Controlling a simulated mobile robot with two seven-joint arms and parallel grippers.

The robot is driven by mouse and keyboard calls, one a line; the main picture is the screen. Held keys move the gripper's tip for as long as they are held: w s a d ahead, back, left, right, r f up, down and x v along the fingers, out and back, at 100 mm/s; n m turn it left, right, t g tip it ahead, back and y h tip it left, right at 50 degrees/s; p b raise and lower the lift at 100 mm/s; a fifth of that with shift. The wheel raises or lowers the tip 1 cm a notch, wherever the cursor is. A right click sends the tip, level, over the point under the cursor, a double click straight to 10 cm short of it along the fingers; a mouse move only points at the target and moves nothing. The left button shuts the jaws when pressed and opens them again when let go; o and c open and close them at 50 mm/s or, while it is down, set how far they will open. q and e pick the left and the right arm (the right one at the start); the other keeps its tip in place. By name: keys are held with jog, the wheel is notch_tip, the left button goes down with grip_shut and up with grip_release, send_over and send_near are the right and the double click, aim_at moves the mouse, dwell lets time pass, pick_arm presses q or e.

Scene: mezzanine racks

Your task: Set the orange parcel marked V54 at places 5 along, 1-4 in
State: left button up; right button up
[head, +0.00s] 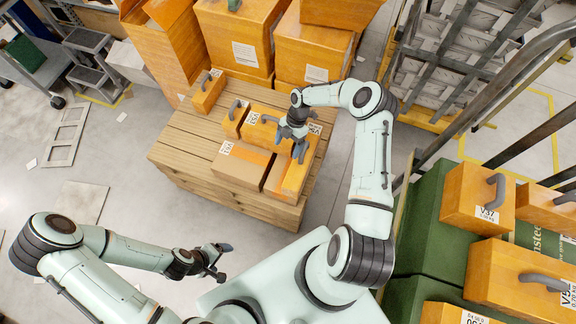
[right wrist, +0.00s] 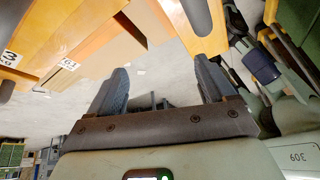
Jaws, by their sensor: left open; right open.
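I cannot read V54 for certain on any parcel. My right gripper (head: 298,148) is open over the right side of the wooden pallet stack (head: 190,150), close to the handle of a narrow orange parcel (head: 296,178). In the right wrist view its two fingers (right wrist: 160,88) are apart with nothing between them, and a dark handle (right wrist: 195,14) on an orange parcel shows beyond. My left gripper (head: 212,262) is open and empty over the floor, left of my base. A parcel with a partly hidden label beginning V5 (head: 518,278) lies at the right edge.
Other orange parcels with grey handles (head: 208,91) and a brown carton (head: 240,168) share the pallet. Large orange boxes (head: 314,45) stand behind. At right, a parcel marked V37 (head: 478,197) sits on green crates (head: 428,225) beside metal rails. Floor at left is mostly clear.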

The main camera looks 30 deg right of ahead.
jog(key=s+a+f+m+t+y, duration=0.1)
jog(key=s+a+f+m, duration=0.3)
jog(key=s+a+m, duration=0.65)
jog(key=s+a+r+m+t+h, duration=0.1)
jog(key=s+a+m, duration=0.3)
jog(key=s+m, duration=0.8)
jog(key=m+h, duration=0.1)
jog(key=m, duration=0.2)
jog(key=shift+s, duration=0.15)
